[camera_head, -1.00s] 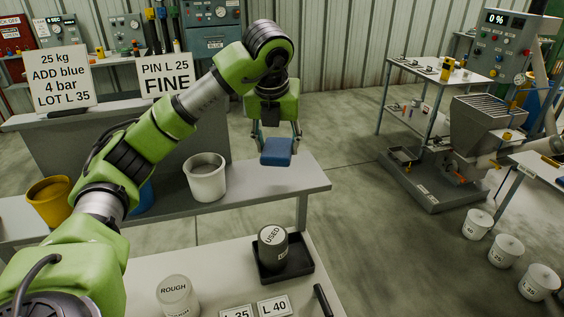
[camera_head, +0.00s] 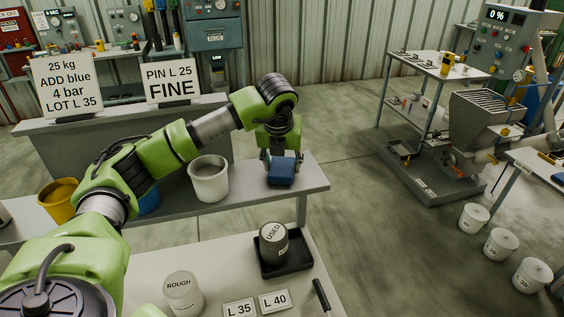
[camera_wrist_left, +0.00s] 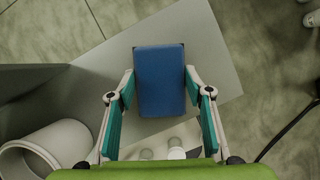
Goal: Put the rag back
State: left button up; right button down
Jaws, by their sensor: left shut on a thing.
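The rag is a folded blue block (camera_head: 281,171) at the right end of the grey bench (camera_head: 312,185) in the head view. My left gripper (camera_head: 282,158) points down and is shut on the rag. The rag also fills the middle of the left wrist view (camera_wrist_left: 160,82), between the two teal-padded fingers (camera_wrist_left: 160,100). The rag is low over the bench top; I cannot tell if it touches. My right gripper is not in view.
A white bucket (camera_head: 209,180) stands on the bench left of the rag. A yellow bucket (camera_head: 60,203) stands farther left. Two signs stand behind. On the near table are a black tray (camera_head: 300,259) with a USED jar (camera_head: 273,238), a ROUGH jar (camera_head: 183,295) and label cards.

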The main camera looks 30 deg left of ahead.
pick_arm(q)
jog(key=o, duration=1)
jog(key=shift+f, duration=0.1)
jog(key=shift+r, duration=0.2)
jog(key=shift+s+r, duration=0.1)
jog(key=shift+r, duration=0.25)
jog(key=shift+b+v, duration=1.35)
jog(key=shift+v, duration=4.25)
jog(key=shift+d, duration=0.1)
